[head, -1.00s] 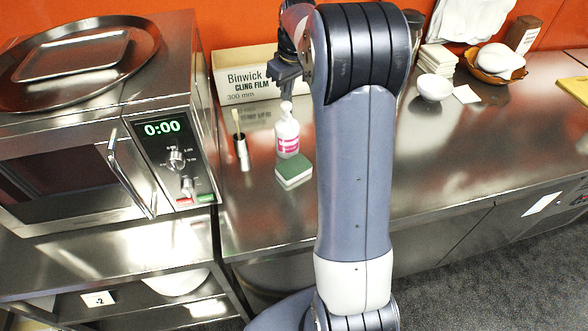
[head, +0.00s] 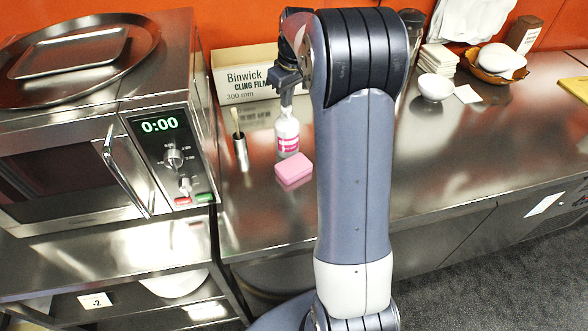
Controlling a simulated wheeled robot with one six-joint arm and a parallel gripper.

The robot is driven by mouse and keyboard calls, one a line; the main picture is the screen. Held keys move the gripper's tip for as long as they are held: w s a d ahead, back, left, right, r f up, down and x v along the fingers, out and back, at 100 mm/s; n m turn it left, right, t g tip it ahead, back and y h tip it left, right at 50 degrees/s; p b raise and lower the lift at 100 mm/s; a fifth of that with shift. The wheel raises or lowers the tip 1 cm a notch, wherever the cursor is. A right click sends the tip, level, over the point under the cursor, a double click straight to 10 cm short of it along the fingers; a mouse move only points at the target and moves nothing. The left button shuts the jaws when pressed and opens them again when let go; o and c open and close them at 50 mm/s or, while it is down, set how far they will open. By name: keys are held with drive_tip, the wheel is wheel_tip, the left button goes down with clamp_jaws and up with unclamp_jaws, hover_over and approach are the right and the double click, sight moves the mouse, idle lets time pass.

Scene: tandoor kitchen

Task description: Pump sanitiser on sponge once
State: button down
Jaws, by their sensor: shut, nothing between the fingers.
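The sanitiser bottle (head: 287,135), white with a pink label, stands upright on the steel counter. My gripper (head: 286,101) is shut and points down directly over the bottle. Its fingertips appear to touch the pump head, which they hide. The sponge (head: 294,167) lies flat on the counter just in front of the bottle. It is pink all over its visible top and has a faint reflection below it.
A metal cup with a brush (head: 241,152) stands left of the bottle. The cling film box (head: 245,78) is behind. The microwave (head: 90,150) stands at left. A white bowl (head: 435,87) and a stack of napkins (head: 438,58) are at right. The counter between is clear.

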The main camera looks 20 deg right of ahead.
drive_tip(key=shift+w+p+v, duration=0.15)
drive_tip(key=shift+p+v, duration=0.45)
drive_tip(key=shift+v, duration=0.05)
drive_tip(key=shift+w+p+v, duration=0.1)
drive_tip(key=shift+p+v, duration=0.5)
drive_tip(key=shift+v, duration=0.05)
drive_tip(key=shift+a+r, duration=0.1)
drive_tip(key=shift+r, duration=0.1)
drive_tip(key=p+v, duration=0.1)
drive_tip(key=v, duration=0.1)
drive_tip(key=p+v, duration=0.1)
drive_tip(key=p, duration=0.1)
drive_tip(key=w+p+v, duration=0.1)
drive_tip(key=p+v, duration=0.1)
drive_tip(key=shift+a+r, duration=0.15)
drive_tip(key=shift+r, duration=0.3)
drive_tip(key=shift+f, duration=0.15)
drive_tip(key=b+x, duration=0.2)
drive_tip(key=s+b+x, duration=0.1)
drive_tip(key=b+x, duration=0.3)
drive_tip(key=x, duration=0.1)
drive_tip(key=shift+s+d+f, duration=0.15)
drive_tip(key=shift+s+d, duration=0.05)
drive_tip(key=shift+d, duration=0.05)
drive_tip(key=shift+s, duration=0.15)
